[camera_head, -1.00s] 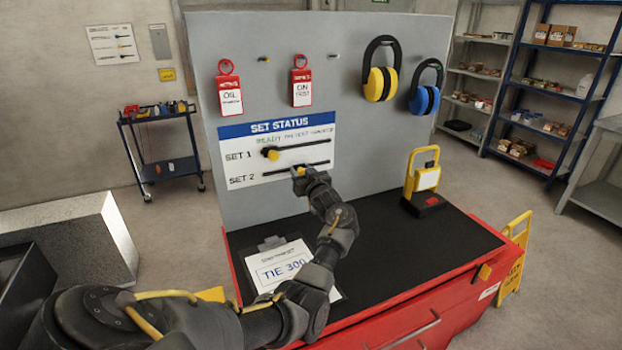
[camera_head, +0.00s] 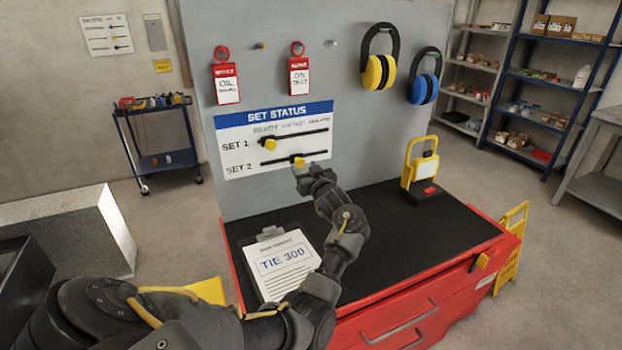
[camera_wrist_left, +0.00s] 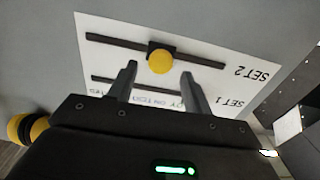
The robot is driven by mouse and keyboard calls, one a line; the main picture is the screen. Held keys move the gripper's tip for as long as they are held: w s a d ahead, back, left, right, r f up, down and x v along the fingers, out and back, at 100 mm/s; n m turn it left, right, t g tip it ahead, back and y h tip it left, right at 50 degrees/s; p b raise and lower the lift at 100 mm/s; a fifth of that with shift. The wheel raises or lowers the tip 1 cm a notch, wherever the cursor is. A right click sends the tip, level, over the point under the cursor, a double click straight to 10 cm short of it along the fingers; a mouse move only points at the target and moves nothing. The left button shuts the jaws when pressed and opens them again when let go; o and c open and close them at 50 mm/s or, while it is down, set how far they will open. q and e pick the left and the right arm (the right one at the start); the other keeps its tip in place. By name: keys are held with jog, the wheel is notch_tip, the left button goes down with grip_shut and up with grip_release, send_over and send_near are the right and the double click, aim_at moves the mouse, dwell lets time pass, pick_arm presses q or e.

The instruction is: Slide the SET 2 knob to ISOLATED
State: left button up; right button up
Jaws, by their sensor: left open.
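The SET STATUS board (camera_head: 240,165) hangs on the grey upright panel, with a SET 1 slot above a SET 2 slot. The yellow SET 2 knob (camera_head: 298,161) sits near the middle of its slot, about under ON TEST. The SET 1 knob (camera_head: 268,143) is at the left end, under READY. My left gripper (camera_head: 312,176) is open just in front of and below the SET 2 knob. In the left wrist view, which shows the board upside down, the knob (camera_wrist_left: 160,61) lies between the spread fingertips (camera_wrist_left: 159,72), touching neither visibly. My right gripper is out of view.
A red bench with a black top (camera_head: 400,240) stands below the panel, holding a clipboard (camera_head: 285,262) and a yellow work lamp (camera_head: 421,170). The space around the gripper is free.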

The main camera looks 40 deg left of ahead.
pick_arm(q)
jog(key=v, duration=0.5)
jog(key=shift+s+d+b, duration=0.1)
jog(key=shift+d+b, duration=0.2)
jog(key=shift+b, duration=0.1)
jog(key=shift+r, duration=0.15)
